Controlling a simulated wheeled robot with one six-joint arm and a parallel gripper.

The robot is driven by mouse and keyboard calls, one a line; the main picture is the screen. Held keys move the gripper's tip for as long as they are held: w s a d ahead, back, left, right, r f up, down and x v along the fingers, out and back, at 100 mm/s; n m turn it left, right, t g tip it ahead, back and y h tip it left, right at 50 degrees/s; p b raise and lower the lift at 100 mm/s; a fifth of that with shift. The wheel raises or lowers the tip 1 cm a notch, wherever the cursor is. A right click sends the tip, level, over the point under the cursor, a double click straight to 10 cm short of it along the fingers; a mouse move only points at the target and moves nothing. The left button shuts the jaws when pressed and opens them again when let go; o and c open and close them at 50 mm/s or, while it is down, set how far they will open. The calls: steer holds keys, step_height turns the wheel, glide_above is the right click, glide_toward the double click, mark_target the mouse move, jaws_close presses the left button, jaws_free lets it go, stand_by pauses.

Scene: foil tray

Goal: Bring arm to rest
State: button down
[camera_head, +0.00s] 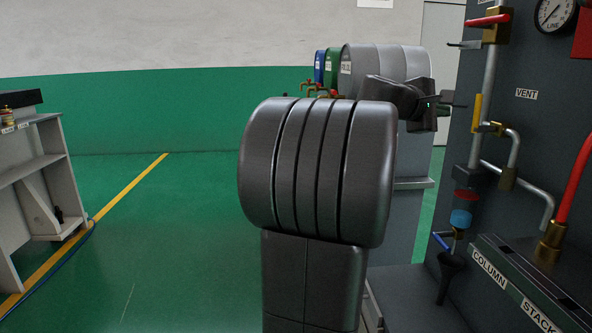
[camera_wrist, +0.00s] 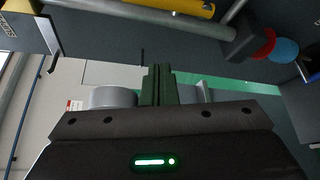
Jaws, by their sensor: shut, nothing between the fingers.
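My arm fills the middle of the head view. Its forearm reaches away and to the right, and my gripper (camera_head: 447,99) is at its far end, in front of the grey cylinders (camera_head: 368,70). In the wrist view my gripper (camera_wrist: 159,72) shows two dark fingers pressed together with nothing between them. No foil tray is in sight. My gripper is held in the air; I cannot tell whether it touches anything, but no contact shows.
A dark panel with pipes, valves and a gauge (camera_head: 555,12) stands close on the right. A red handle (camera_head: 488,20) juts from it. A grey shelf unit (camera_head: 35,180) stands at the left. The green floor (camera_head: 180,250) between is clear.

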steer(key=s+a+r+m+t+b, duration=0.1)
steer(key=s+a+m+b, duration=0.1)
steer(key=s+a+b, duration=0.3)
steer(key=shift+s+a+r+t+h+b, duration=0.3)
steer(key=shift+s+a+t+h+b, duration=0.1)
steer(key=shift+b, duration=0.15)
stand_by(0.4)
